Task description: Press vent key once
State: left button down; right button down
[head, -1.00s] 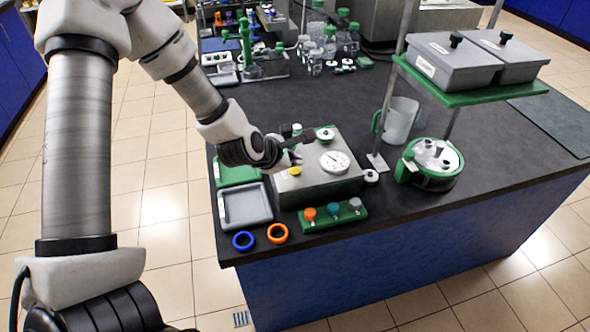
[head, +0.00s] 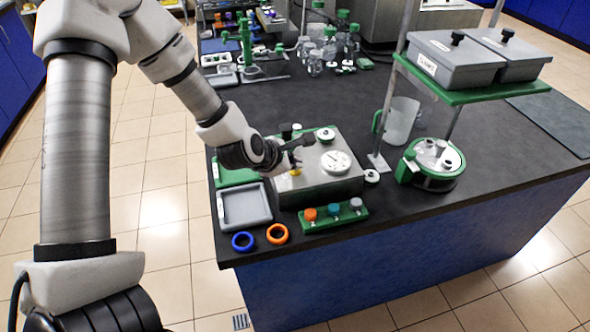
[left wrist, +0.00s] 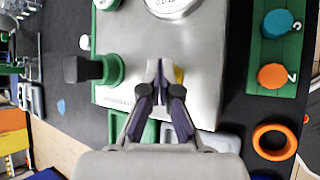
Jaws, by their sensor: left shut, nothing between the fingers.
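A grey metal box (head: 318,185) stands near the front left corner of the dark bench, with a round white dial (head: 335,161) on top. A small yellow key (head: 295,171) sits on the box's top left part; no label on it is readable. My left gripper (head: 296,160) is shut and empty, its fingertips over the yellow key and partly hiding it. In the left wrist view the closed fingertips (left wrist: 166,68) cover much of the yellow key (left wrist: 179,74). I cannot tell whether they touch it. My right gripper is not in view.
A green-and-black knob or valve (left wrist: 95,69) sticks out beside the fingers. A green rack with coloured caps (head: 333,215) stands in front of the box. Blue (head: 243,241) and orange (head: 277,234) rings lie near the bench edge, by a grey tray (head: 225,205).

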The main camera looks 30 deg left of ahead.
pick_arm(q)
jog(key=shift+f, duration=0.2)
jog(key=shift+r, duration=0.1)
dwell(0.4)
jog(key=shift+r+p, duration=0.45)
jog(key=shift+r, duration=0.3)
notch_tip(320, 180, up, 5)
jog(key=p, duration=0.4)
